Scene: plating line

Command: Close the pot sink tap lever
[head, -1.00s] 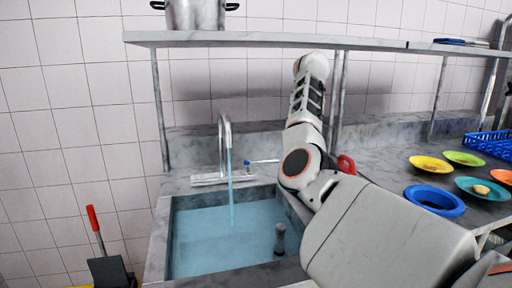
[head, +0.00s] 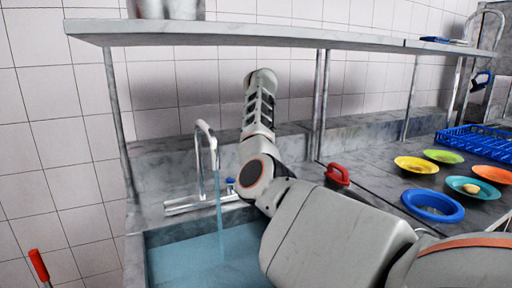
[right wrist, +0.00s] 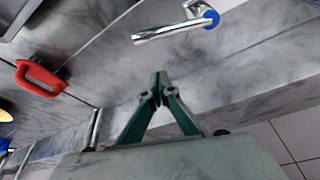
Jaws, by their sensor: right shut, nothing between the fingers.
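The chrome sink tap (head: 212,150) stands behind the sink (head: 135,250), and water runs from its spout into the blue water. The tap's lever, with a blue ring (head: 230,183), is mostly hidden by my right arm in the head view. In the right wrist view the chrome lever (right wrist: 165,33) with its blue ring lies above my fingertips in the picture, with a visible gap. My right gripper (right wrist: 159,82) is shut and empty. In the head view my right arm hides it. My left gripper is in neither current view.
A shelf (head: 270,35) with a pot (head: 168,9) spans above the sink. A red-handled object (head: 338,174) lies on the counter right of my arm. A blue bowl (head: 432,206), several coloured plates and a blue rack (head: 475,143) stand farther right.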

